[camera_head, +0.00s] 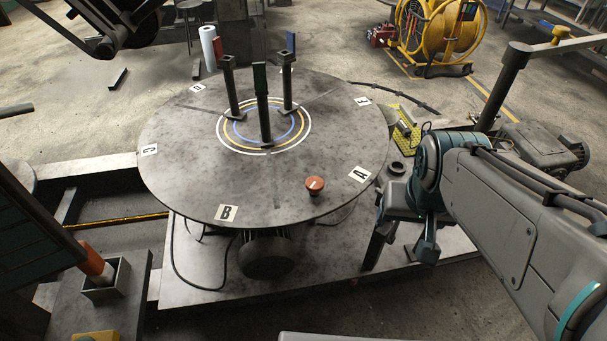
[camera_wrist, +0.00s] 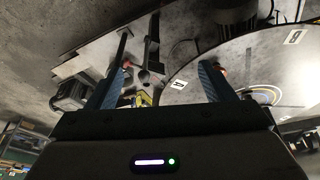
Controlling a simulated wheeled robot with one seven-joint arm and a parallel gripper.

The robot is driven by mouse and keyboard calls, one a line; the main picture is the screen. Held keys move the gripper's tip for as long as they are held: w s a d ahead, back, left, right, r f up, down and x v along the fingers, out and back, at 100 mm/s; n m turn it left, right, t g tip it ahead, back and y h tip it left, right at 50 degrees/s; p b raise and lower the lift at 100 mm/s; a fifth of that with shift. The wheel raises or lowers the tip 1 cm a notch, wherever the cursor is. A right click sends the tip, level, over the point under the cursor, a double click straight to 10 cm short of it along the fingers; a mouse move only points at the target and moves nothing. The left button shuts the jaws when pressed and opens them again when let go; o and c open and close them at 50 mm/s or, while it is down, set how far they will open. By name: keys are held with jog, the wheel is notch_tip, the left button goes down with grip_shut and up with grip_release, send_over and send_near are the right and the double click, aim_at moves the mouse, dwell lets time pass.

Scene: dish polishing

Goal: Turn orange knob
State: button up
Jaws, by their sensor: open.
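The orange knob (camera_head: 315,184) has a white mark on top and sits on the round grey turntable (camera_head: 190,180), near its front rim between labels A and B. In the wrist view, an orange bit (camera_wrist: 222,71) by the right finger appears to be this knob, partly hidden. My gripper (camera_head: 402,250) is open and empty, with its fingers pointing down beyond the turntable's right front edge. It is apart from the knob, to its right. In the wrist view, my gripper's two blue fingers (camera_wrist: 162,72) are wide apart with nothing held between them.
Several dark posts (camera_head: 265,125) stand on the turntable's middle. An orange-red handle (camera_head: 95,261) stands in a square socket at lower left. A lever with a yellow knob (camera_head: 562,33) rises at right. The turntable top around the orange knob is clear.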

jog(key=w+a+f+m+g+y+b, duration=0.1)
jog(key=w+a+f+m+b, duration=0.15)
jog(key=f, duration=0.95)
jog(key=w+a+f+m+g+y+b, duration=0.1)
jog(key=w+f+m+g+b, duration=0.2)
jog(key=f, duration=0.9)
jog(key=w+a+f+m+t+y+b, duration=0.2)
jog(key=a+f+m+y+b, duration=0.4)
jog(key=a+f, duration=0.55)
jog(key=m+t+y+b, duration=0.3)
jog(key=m+t+b, duration=0.5)
jog(key=m+t, duration=0.65)
send_near(315, 182)
jog(key=shift+m+g, duration=0.75)
jog(key=shift+m, duration=0.05)
jog(key=x, duration=1)
jog(key=shift+w+d+r, duration=0.1)
jog(key=shift+w+r, duration=0.05)
jog(key=shift+r, duration=0.15)
